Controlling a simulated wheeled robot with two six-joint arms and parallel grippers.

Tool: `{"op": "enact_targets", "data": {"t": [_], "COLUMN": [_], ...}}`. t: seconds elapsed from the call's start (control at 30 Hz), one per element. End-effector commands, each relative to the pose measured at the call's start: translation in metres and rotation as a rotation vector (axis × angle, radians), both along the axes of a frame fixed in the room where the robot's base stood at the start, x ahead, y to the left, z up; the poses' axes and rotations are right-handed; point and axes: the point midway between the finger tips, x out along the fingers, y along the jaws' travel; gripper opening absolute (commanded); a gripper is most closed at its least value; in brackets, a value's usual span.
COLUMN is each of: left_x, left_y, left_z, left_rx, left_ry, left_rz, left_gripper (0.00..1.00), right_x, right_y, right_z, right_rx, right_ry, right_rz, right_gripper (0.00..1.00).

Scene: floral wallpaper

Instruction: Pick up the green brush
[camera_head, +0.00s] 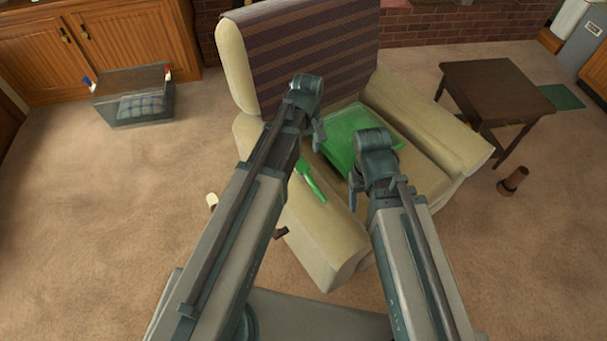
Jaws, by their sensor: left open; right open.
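The green brush (311,180) lies on the left armrest of the beige armchair (335,235), its lighter head end toward the back and its handle pointing down and right in the picture. My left gripper (317,134) is open above and behind the brush, apart from it in the picture. My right gripper (353,192) is open, a little to the right of the brush. Neither gripper holds anything. The arms hide parts of the chair, and the fingers show only partly.
A clear bin (135,98) stands at left. Carpet at far left is clear.

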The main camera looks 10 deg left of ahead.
Motion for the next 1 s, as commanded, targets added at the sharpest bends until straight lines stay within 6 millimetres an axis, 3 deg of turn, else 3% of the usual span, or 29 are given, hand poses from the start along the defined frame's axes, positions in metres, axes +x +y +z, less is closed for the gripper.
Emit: {"op": "enact_targets", "data": {"t": [0.03, 0.33, 0.77, 1.0], "left_x": [0.000, 0.000, 0.000, -0.001], "left_y": [0.000, 0.000, -0.001, -0.003], "left_z": [-0.015, -0.057, -0.068, -0.094], "left_rx": [0.000, 0.000, 0.000, 0.000], "left_ry": [0.000, 0.000, 0.000, 0.000], "left_rz": [-0.001, -0.001, -0.002, -0.002], "left_gripper": [0.64, 0.64, 0.64, 0.64], "right_x": [0.000, 0.000, 0.000, 0.000], "right_y": [0.000, 0.000, 0.000, 0.000], "right_z": [-0.015, -0.057, -0.068, -0.094], "right_rx": [0.000, 0.000, 0.000, 0.000], "right_ry": [0.000, 0.000, 0.000, 0.000], "right_rz": [0.000, 0.000, 0.000, 0.000], "right_gripper": [0.64, 0.64, 0.64, 0.64]}}
